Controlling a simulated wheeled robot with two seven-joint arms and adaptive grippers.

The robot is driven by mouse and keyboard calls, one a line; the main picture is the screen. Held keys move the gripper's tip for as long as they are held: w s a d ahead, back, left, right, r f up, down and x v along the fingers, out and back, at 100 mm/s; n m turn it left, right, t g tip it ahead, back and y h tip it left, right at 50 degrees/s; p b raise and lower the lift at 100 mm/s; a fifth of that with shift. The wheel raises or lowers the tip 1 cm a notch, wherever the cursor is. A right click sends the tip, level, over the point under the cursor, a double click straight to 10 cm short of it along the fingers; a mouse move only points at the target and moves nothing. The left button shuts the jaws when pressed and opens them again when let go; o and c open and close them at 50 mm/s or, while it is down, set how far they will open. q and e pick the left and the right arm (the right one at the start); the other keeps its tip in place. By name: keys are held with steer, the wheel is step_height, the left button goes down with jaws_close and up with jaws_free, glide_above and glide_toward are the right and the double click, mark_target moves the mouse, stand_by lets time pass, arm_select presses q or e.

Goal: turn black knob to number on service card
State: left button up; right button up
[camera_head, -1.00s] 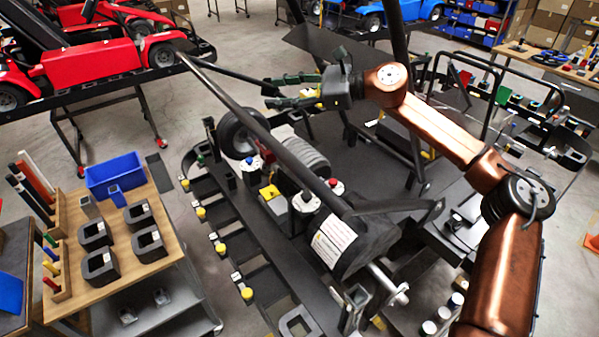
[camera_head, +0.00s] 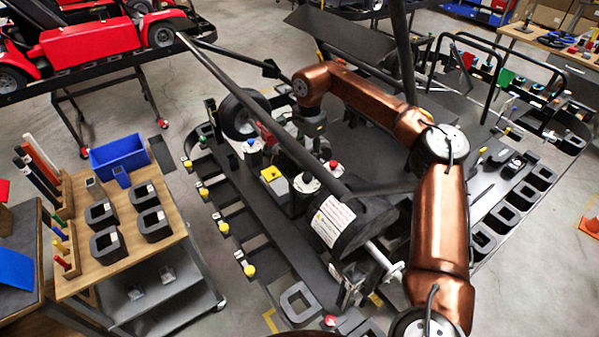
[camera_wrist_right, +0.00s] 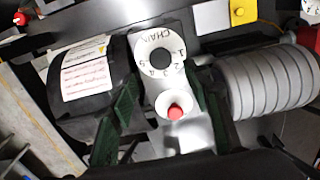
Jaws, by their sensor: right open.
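In the right wrist view a black round knob (camera_wrist_right: 160,60) sits on a white plate (camera_wrist_right: 148,36) marked "CHAIN" with small numbers around it. I cannot tell which number the knob points to. My right gripper (camera_wrist_right: 165,82) is open, its green fingers on either side of the plate's lower part, apart from the knob. A red-topped button (camera_wrist_right: 175,112) lies between the fingers. A white printed card (camera_wrist_right: 85,77) is on the dark housing to the left; its text is too small to read. It also shows in the head view (camera_head: 332,220). My left gripper is not in view.
A grey ribbed cylinder (camera_wrist_right: 268,84) is close beside the right finger. In the head view a long dark tube (camera_head: 262,125) crosses over the kart parts. A wooden table (camera_head: 165,205) with a blue bin (camera_head: 118,153) stands at left.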

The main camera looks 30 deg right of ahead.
mark_target(307, 176)
steer(key=shift+f, duration=3.6)
steer(key=shift+a, duration=0.1)
steer(key=c, duration=1.2)
